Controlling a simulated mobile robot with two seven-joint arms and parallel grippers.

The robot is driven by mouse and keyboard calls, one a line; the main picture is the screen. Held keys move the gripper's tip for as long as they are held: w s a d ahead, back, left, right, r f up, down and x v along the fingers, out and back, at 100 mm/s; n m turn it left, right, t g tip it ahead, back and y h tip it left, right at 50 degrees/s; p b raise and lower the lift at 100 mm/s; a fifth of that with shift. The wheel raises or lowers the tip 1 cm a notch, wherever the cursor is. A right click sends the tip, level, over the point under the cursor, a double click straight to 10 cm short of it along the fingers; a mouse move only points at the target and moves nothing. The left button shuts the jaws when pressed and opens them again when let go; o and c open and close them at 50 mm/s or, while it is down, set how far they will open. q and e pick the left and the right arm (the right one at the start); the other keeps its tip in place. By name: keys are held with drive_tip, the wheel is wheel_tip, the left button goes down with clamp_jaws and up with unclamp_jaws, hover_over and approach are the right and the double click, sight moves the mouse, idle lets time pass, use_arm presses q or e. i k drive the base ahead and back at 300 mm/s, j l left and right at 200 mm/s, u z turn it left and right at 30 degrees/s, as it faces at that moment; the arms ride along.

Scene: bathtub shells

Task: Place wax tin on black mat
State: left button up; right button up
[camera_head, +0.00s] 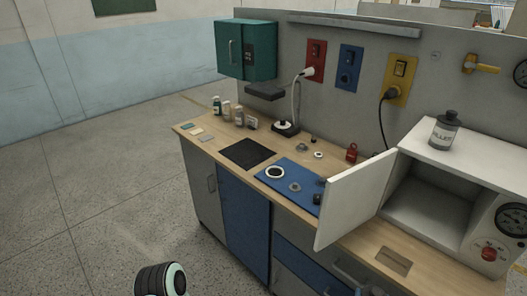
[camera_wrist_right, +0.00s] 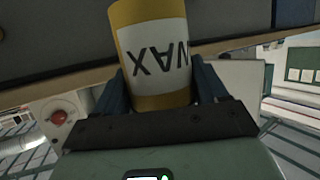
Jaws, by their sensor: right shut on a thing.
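The wax tin (camera_wrist_right: 153,50) is a yellow cylinder with a white label; the word WAX appears upside down in the right wrist view. My right gripper (camera_wrist_right: 160,85) is shut on it, with one dark finger on each side. The tin's far end is cut off by the picture's top edge. The black mat (camera_head: 247,153) lies flat and bare on the wooden counter in the head view, left of a blue mat. Neither the tin nor my right gripper shows in the head view. My left gripper is not in view.
The blue mat (camera_head: 308,192) holds a ring and small parts. Several small bottles (camera_head: 226,108) stand behind the black mat. An open white door (camera_head: 352,198) sticks out over the counter's front at right, from a white cabinet (camera_head: 440,200).

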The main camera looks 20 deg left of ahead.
sight(243, 155)
drive_tip(key=i+j+u, duration=0.1)
drive_tip(key=j+u, duration=0.15)
drive_tip(key=u, duration=0.2)
drive_tip(key=i+j+u, duration=0.1)
drive_tip(key=j+u, duration=0.15)
drive_tip(key=u, duration=0.25)
drive_tip(key=i+j+u, duration=0.15)
drive_tip(key=u, duration=0.3)
drive_tip(key=i+j+u, duration=0.1)
drive_tip(key=u, duration=0.35)
drive_tip(key=i+u, duration=0.3)
drive_tip(key=i, duration=0.35)
drive_tip(key=i+z, duration=0.15)
drive_tip(key=z, duration=0.25)
drive_tip(key=i+j+z, duration=0.1)
drive_tip(key=z, duration=0.35)
drive_tip(key=i+j+z, duration=0.15)
drive_tip(key=z, duration=0.25)
drive_tip(key=i+j+z, duration=0.2)
drive_tip(key=z, duration=0.25)
drive_tip(key=i+j+z, duration=0.1)
drive_tip(key=z, duration=0.3)
drive_tip(key=j+z, duration=0.45)
drive_tip(key=i+l, duration=0.05)
